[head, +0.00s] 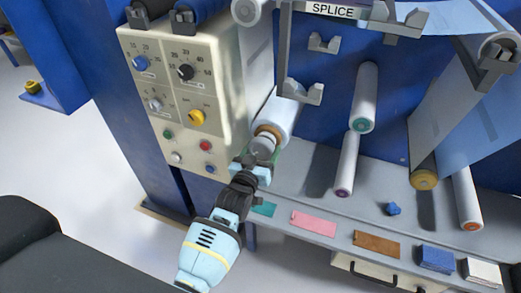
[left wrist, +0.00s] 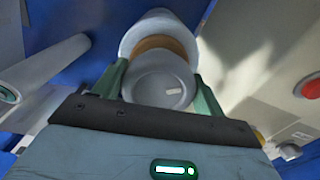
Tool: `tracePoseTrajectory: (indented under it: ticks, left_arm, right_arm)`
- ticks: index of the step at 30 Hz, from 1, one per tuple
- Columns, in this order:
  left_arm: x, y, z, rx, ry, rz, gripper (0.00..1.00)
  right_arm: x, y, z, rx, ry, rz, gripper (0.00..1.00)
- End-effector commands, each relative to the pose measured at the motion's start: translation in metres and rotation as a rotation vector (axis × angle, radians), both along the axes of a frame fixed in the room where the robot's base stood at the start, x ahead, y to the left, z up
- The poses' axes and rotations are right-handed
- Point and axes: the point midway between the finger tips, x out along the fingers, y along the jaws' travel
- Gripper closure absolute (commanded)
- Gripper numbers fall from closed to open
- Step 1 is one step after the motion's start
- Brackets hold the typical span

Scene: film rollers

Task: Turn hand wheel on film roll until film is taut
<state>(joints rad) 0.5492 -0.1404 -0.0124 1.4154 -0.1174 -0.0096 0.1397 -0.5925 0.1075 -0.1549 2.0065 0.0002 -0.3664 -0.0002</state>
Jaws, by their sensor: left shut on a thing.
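The film roll (head: 277,117) is a white cylinder on the blue machine, left of the rollers. At its near end is a tan core ring and a round grey hand wheel (head: 263,143). My left gripper (head: 256,160) is at the hand wheel, its green fingers on either side of it. In the left wrist view the grey hand wheel (left wrist: 160,88) sits between the fingers, with the film roll (left wrist: 158,23) behind it. The left gripper is shut on the hand wheel. A pale film sheet (head: 460,85) hangs at the right. My right gripper is not in view.
A beige control panel (head: 183,100) with knobs and buttons stands close left of my left gripper. Rollers (head: 364,98) stick out to the right. The grey shelf (head: 330,205) below holds coloured cards and a small blue piece (head: 393,208). Brackets (head: 301,92) project above the roll.

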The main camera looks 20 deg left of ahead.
Motion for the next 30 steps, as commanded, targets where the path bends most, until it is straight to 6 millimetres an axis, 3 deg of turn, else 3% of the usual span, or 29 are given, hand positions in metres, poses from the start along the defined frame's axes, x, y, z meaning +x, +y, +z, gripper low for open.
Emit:
tracePoseTrajectory:
  ticks: [15, 30]
  left_arm:
    - [0.0000, -0.0023, 0.0016, -0.362, 0.012, 0.000, 0.52]
    - [-0.0002, -0.0029, 0.0007, -0.444, 0.016, 0.000, 0.52]
  right_arm:
    - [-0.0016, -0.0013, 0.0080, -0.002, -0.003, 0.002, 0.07]
    - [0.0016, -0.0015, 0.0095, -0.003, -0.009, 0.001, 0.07]
